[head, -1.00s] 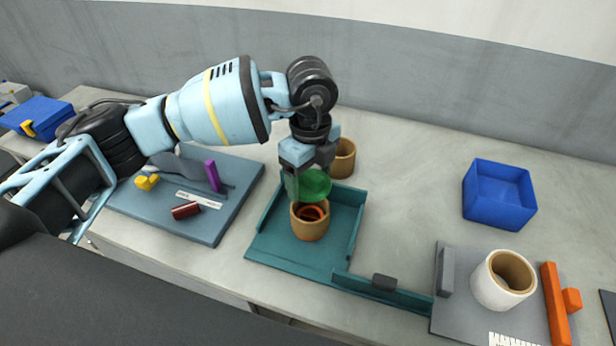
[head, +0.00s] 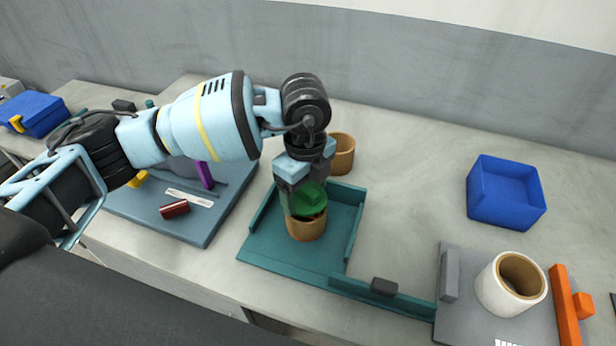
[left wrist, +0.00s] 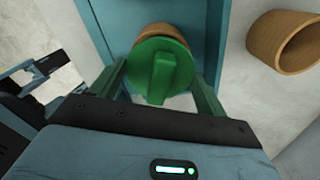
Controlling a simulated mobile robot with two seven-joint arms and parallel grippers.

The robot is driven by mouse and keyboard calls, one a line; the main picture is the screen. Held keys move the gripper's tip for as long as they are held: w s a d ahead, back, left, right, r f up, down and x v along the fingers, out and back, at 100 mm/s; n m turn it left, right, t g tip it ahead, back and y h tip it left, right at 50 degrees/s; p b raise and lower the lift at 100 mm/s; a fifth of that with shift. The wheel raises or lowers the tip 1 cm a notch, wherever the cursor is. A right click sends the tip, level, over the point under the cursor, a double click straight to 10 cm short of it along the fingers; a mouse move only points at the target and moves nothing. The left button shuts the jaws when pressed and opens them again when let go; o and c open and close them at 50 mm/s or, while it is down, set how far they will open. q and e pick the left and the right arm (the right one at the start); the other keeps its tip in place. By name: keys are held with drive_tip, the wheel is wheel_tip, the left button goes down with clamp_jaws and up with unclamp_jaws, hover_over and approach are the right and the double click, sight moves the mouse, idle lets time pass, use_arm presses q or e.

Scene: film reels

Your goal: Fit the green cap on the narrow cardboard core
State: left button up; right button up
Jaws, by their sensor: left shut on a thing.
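The green cap (head: 313,193), a round disc with a raised ridge, is between the fingers of my left gripper (head: 304,192), which is shut on it. In the left wrist view the cap (left wrist: 181,70) has a green finger on each side. A cardboard core (head: 306,230) stands upright on the teal tray, directly below the cap. The cap is at or just above its rim; I cannot tell whether they touch. The cap hides most of the core's opening. A second cardboard core (head: 343,156) stands behind the tray, also in the left wrist view (left wrist: 268,40). My right gripper is not in view.
The teal tray (head: 275,255) has raised walls. Left is a blue-grey board (head: 205,228) with a dark red cylinder (head: 174,209) and a purple piece. Right are a blue bin (head: 503,212) and a white roll (head: 498,292) beside an orange bar (head: 563,300). The table between is clear.

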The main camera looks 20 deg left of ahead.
use_arm(q)
drive_tip(key=shift+f, duration=0.5)
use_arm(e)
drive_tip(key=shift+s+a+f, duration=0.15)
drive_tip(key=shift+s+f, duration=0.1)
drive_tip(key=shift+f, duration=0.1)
use_arm(q)
drive_tip(key=shift+r, duration=0.1)
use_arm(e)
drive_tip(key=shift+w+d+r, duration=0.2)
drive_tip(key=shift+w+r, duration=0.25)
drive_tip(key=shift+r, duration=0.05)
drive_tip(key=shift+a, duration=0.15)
use_arm(q)
drive_tip(key=shift+p, duration=0.45)
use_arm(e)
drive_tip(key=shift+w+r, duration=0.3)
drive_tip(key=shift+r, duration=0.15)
use_arm(q)
drive_tip(key=shift+f, duration=0.65)
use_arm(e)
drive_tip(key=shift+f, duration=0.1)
use_arm(q)
drive_tip(key=o, duration=0.7)
